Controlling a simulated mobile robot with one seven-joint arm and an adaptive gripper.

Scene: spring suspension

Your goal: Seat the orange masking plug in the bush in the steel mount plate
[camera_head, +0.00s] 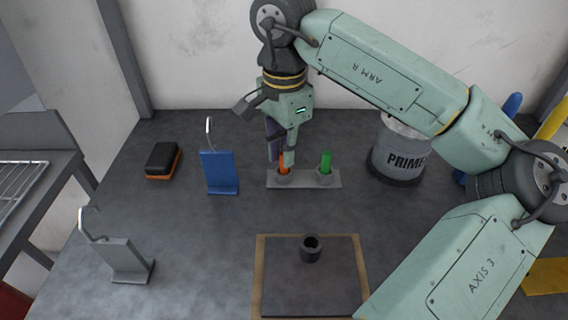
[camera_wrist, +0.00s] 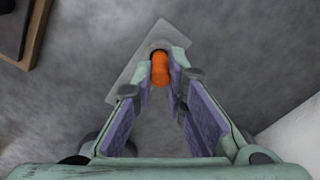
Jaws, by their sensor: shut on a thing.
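The orange masking plug (camera_head: 284,168) stands upright at the left round socket of a pale strip (camera_head: 305,181). My gripper (camera_head: 283,157) points down over it, shut on its upper part. In the wrist view the orange plug (camera_wrist: 160,69) sits between my fingertips (camera_wrist: 163,62), above the pale strip (camera_wrist: 122,83). Its lower end is hidden, so I cannot tell how deep it sits in the socket. A dark round bush (camera_head: 311,247) stands with an open top on a dark square plate (camera_head: 308,290) with a brown border, nearer the front.
A green plug (camera_head: 326,160) stands in the strip's right socket. A primer can (camera_head: 396,150) is right of the strip. A blue hooked stand (camera_head: 219,173), a grey hooked stand (camera_head: 122,260) and a black-and-orange block (camera_head: 162,160) are at left. The table between strip and plate is clear.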

